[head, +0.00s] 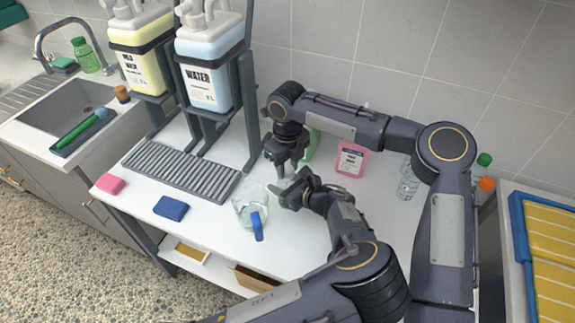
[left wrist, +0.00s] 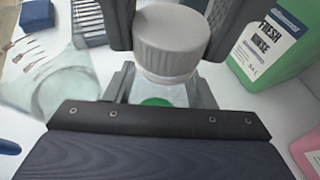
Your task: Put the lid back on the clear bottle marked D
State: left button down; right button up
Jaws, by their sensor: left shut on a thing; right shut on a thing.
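My left gripper (left wrist: 160,92) is shut around a clear bottle (left wrist: 172,94) with a green patch on it; no letter is readable. A ribbed grey lid (left wrist: 171,45) is at the bottle's top in the left wrist view; I cannot tell whether it is seated or just above. My right gripper (head: 287,163) comes down from above, and its dark fingers (left wrist: 172,22) stand either side of the lid, shut on it. In the head view my left gripper (head: 290,193) is just below the right one, and the bottle is mostly hidden.
A clear jug (head: 243,206) with a blue handle stands close left. A green rinse bottle (left wrist: 272,42) is just behind, a pink bottle (head: 351,161) to its right. Another clear bottle (head: 408,181) stands farther right. Blue (head: 171,208) and pink (head: 110,184) sponges lie left.

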pick_arm(q)
jog(key=shift+s+f, duration=0.1)
jog(key=shift+f, duration=0.1)
pick_arm(e)
jog(key=m, duration=0.6)
jog(key=o, duration=1.1)
jog(key=shift+c, duration=0.2)
jog(key=shift+r, duration=2.25)
jog(key=shift+c, duration=0.3)
